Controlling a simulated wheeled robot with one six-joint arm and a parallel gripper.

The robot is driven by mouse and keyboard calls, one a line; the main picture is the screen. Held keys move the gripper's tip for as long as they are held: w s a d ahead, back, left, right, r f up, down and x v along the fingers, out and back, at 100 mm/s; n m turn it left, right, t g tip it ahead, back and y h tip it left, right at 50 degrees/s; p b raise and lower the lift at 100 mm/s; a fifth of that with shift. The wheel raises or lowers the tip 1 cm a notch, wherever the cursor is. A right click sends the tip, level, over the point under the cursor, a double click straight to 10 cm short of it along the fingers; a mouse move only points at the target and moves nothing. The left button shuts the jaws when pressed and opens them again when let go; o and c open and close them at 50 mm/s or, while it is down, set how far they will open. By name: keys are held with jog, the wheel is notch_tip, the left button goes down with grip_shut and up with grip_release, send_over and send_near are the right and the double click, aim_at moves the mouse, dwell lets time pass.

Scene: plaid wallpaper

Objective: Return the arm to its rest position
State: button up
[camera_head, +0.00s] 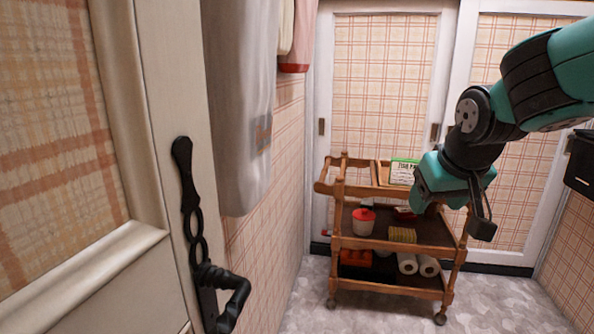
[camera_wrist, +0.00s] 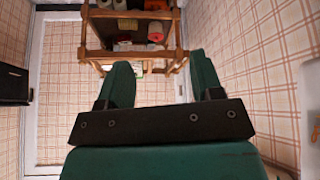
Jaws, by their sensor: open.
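My arm, teal and black, reaches in from the upper right in the head view. My gripper (camera_head: 450,190) hangs in the air in front of the wooden cart and covers part of its right side. In the wrist view my gripper (camera_wrist: 160,85) shows two teal fingers spread wide apart with nothing between them. The wrist picture looks upside down, with the cart (camera_wrist: 92,54) beyond the fingertips.
The wooden cart (camera_head: 385,243) holds a red-lidded white container (camera_head: 363,221), paper rolls (camera_head: 418,265) and a green-and-white box (camera_head: 403,171). A door with a black handle (camera_head: 195,230) stands close on the left. Grey floor (camera_head: 370,315) in front is clear.

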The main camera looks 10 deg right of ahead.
jog(key=s+a+f+n+g+y+p, duration=0.25)
jog(key=s+a+n+g+y, duration=0.45)
jog(key=s+a, duration=1.1)
notch_tip(320, 180, up, 25)
jog(key=d+n+t+h+p, duration=0.1)
jog(key=p, duration=2.3)
jog(key=shift+s+d+h+p, duration=0.25)
jog(key=shift+s+h+p, duration=0.05)
jog(key=shift+s+p, duration=0.1)
